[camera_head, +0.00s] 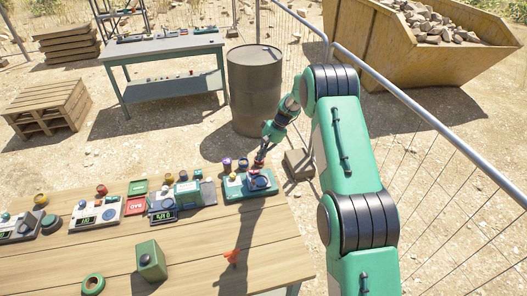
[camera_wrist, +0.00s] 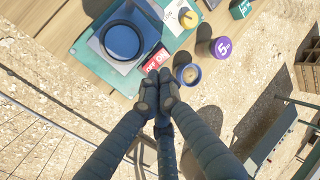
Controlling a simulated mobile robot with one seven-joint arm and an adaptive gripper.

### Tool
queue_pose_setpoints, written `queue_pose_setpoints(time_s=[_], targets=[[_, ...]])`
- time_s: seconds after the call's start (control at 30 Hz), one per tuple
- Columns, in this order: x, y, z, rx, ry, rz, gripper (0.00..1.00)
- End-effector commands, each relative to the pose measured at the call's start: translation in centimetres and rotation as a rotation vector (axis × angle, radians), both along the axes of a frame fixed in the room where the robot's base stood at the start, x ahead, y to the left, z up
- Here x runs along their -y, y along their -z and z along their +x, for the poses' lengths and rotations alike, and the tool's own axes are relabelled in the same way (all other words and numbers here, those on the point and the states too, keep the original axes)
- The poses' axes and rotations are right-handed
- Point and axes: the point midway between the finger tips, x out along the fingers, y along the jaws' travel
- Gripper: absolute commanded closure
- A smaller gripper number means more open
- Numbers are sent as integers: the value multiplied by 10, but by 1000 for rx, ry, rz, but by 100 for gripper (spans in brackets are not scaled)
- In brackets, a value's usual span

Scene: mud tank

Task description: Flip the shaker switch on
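The shaker, with a round blue dish (camera_wrist: 122,40) on a grey plate, sits on a green mat (camera_wrist: 178,40); in the head view the dish (camera_head: 259,181) is at the table's far right end. A red and white switch label (camera_wrist: 156,60), lettered OFF and ON, lies at the shaker's edge. My gripper (camera_wrist: 158,88) has its fingertips together with nothing visible between them, just beside the label. In the head view my gripper (camera_head: 261,160) points down by the shaker. The fingers may hide part of the switch; its lever position and any contact cannot be told.
A small cup with tan contents (camera_wrist: 188,74) and a purple weight marked 5 (camera_wrist: 221,47) stand close right of the fingers. A yellow-topped piece (camera_wrist: 187,18) is behind. Several instruments (camera_head: 96,214) fill the table's left. A wire fence (camera_head: 430,105) runs along the right.

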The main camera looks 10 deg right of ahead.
Motion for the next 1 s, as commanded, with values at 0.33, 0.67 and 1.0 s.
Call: queue_pose_setpoints(time_s=[0.33, 0.67, 1.0], targets=[[-24, 48, 0, 0, -1, 0, 100], [-33, 66, 0, 0, -1, -2, 100], [-33, 67, 0, 0, -1, -2, 100]])
